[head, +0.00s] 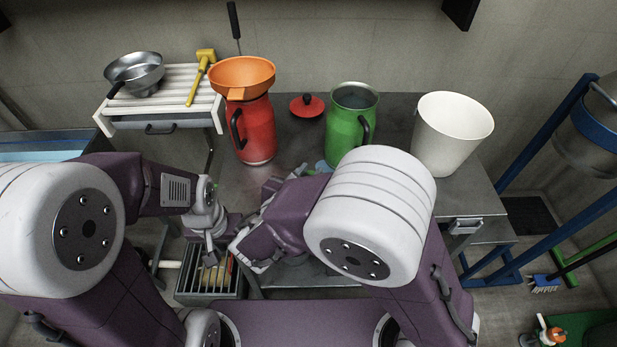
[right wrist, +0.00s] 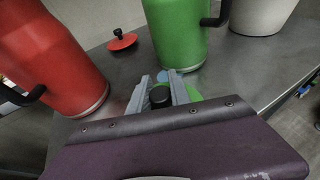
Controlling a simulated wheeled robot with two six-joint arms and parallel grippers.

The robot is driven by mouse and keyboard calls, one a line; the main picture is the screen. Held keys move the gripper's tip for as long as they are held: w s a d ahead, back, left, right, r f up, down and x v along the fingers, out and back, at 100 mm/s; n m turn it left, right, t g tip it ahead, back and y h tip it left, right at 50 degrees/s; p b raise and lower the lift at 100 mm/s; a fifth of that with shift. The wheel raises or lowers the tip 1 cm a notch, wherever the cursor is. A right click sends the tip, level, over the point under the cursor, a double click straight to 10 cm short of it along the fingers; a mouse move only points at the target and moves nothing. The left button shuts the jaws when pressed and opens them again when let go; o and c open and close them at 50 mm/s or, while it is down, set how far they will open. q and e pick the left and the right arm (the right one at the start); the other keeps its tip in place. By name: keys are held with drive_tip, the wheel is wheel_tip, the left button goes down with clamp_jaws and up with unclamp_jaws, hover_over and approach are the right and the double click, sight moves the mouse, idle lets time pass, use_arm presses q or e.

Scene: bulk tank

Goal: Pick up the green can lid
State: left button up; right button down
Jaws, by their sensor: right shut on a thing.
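The green can lid (right wrist: 194,91) shows in the right wrist view as a green edge under my fingers, with a black knob (right wrist: 160,96) on top. My right gripper (right wrist: 160,90) is shut on this knob, one finger on each side. In the head view my right gripper (head: 300,171) is small, and my arm hides the lid. The open green can (head: 348,130) stands upright just beyond it. My left gripper (head: 211,252) hangs lower left, pointing down; its jaw gap is unclear.
A red can (head: 253,135) holding an orange funnel (head: 241,76) stands at left. A red lid (head: 307,106) lies between the cans. A white bucket (head: 452,130) stands at right. A slatted crate (head: 210,292) sits below the table (head: 400,110).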

wheel_tip(320, 180, up, 3)
drive_tip(key=shift+f+p, duration=0.15)
drive_tip(key=shift+p, duration=0.25)
drive_tip(key=s+d+r+p, duration=0.1)
drive_tip(key=s+d+r, duration=0.5)
drive_tip(key=s, duration=0.3)
drive_tip(key=shift+d+r, duration=0.2)
drive_tip(key=shift+d, duration=0.6)
